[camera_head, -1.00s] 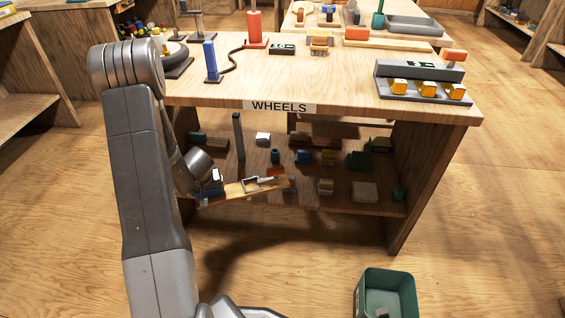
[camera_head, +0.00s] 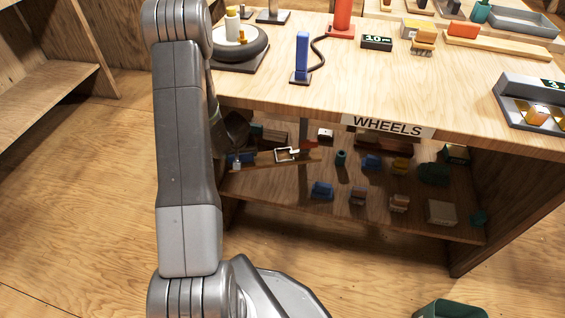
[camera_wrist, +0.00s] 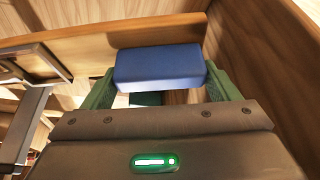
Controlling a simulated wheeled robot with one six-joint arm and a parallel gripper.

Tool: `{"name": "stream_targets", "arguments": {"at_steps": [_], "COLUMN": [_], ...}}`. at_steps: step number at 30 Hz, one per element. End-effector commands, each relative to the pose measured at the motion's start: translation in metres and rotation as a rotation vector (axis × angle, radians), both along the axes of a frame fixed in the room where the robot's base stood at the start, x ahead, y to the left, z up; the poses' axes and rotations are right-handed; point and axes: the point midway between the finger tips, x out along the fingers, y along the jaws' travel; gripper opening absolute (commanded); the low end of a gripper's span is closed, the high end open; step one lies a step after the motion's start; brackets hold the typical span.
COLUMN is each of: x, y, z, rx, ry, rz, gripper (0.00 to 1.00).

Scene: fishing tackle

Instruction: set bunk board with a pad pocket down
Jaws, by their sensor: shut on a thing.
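The bunk board (camera_head: 268,158) is a narrow wooden plank with a metal bracket (camera_head: 288,154) on it and a blue block at its left end. It is under the benchtop, over the left part of the lower shelf (camera_head: 290,207). I cannot tell whether it touches the shelf. In the wrist view the plank (camera_wrist: 110,42) runs across the top, with the blue block (camera_wrist: 160,68) between the green fingers. My gripper (camera_wrist: 160,82) is shut on the board at that block. In the head view my arm and shadow mostly hide the gripper. No pad pocket can be made out clearly.
The lower shelf holds several small coloured items, including a blue one (camera_head: 322,190) near its front edge and a pale block (camera_head: 441,212) at right. The bench's WHEELS label (camera_head: 388,126) is on the top's front edge. A green bin (camera_head: 450,310) stands on the floor.

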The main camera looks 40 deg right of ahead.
Motion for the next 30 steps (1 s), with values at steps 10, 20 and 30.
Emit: {"name": "stream_targets", "arguments": {"at_steps": [10, 20, 30], "x": [0.0, 0.001, 0.0], "y": [0.0, 0.0, 0.0], "z": [-0.034, -0.064, -0.094], "rx": [-0.001, -0.001, -0.001], "ry": [-0.001, -0.001, -0.001], "rz": [0.001, 0.001, 0.001], "gripper": [0.49, 0.49, 0.49]}}
